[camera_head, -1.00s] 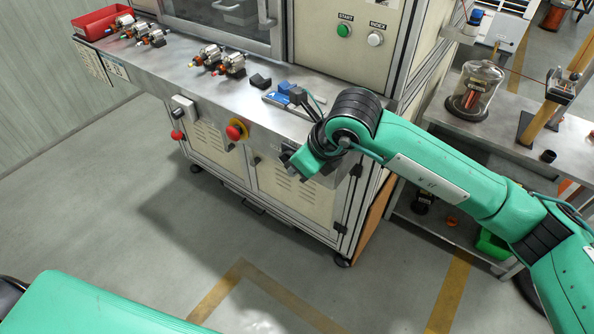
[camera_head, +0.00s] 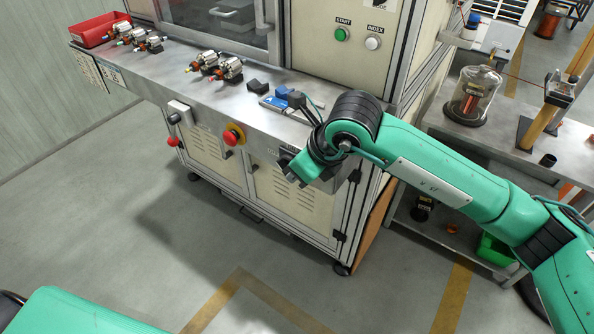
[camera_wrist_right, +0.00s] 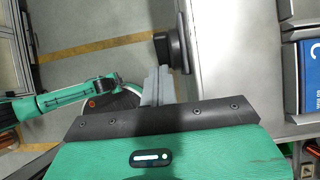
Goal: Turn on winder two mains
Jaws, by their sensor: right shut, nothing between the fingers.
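The winder cabinet (camera_head: 292,190) has cream vented doors and a steel front edge. A black mains-type switch knob (camera_wrist_right: 172,50) sticks out from its steel front in the right wrist view. My right gripper (camera_wrist_right: 158,72) is shut and empty, with its grey fingertips right beside the knob's lower left. I cannot tell whether they touch it. In the head view the right gripper (camera_head: 287,160) is at the cabinet's front edge, right of the red emergency stop, and its wrist hides most of the switch. The switch's position cannot be read. My left gripper is out of view.
A red emergency stop on a yellow ring (camera_head: 233,135) and a red-knobbed lever (camera_head: 173,141) are on the same front. Floor in front is clear.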

